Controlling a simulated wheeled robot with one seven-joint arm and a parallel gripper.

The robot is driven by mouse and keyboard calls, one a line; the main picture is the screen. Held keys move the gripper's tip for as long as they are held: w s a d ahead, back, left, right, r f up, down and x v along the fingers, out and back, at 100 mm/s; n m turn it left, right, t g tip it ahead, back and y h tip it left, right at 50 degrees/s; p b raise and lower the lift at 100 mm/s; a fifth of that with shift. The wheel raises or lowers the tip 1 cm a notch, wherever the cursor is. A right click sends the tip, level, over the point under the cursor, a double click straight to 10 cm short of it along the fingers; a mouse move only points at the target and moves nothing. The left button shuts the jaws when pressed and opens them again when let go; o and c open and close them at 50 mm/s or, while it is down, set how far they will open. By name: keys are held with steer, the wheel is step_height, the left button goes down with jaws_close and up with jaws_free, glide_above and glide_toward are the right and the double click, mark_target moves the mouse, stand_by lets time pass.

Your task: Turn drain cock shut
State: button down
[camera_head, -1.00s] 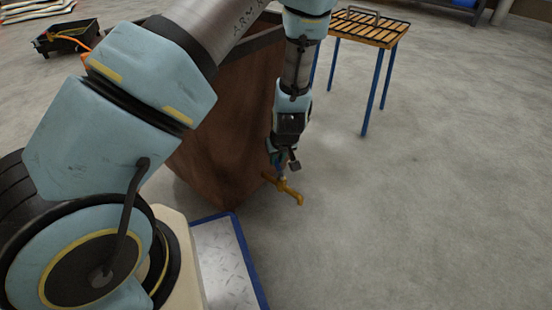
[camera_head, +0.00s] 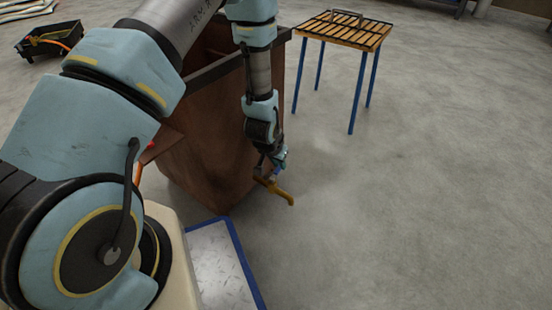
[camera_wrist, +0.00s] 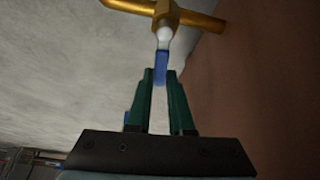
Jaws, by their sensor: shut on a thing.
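The drain cock is a brass tap (camera_head: 284,194) low on the side of a brown open-topped tank (camera_head: 205,150). In the wrist view its brass body (camera_wrist: 165,14) lies across the top edge. A short lever with a pale stem and a blue grip (camera_wrist: 162,66) comes from it towards me. My gripper (camera_wrist: 160,78) has its dark green fingers shut on the blue end of the lever. In the head view my gripper (camera_head: 276,165) is just above the tap, close to the tank wall, and the lever is mostly hidden there.
A blue-edged metal plate (camera_head: 222,262) lies on the floor in front of the tank. A slatted table (camera_head: 345,32) with blue legs stands behind it to the right. A black cart (camera_head: 50,40) is at the far left. The concrete floor on the right is clear.

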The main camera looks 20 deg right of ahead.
steer(key=shift+s+d+m+g+p, duration=0.2)
steer(key=shift+s+m+g+p, duration=0.15)
steer(key=shift+m, duration=0.45)
steer(key=c, duration=0.8)
jaws_free()
steer(key=shift+r, duration=0.1)
steer(key=p+v, duration=0.4)
steer(key=v, duration=0.6)
steer(key=shift+a+r, duration=0.25)
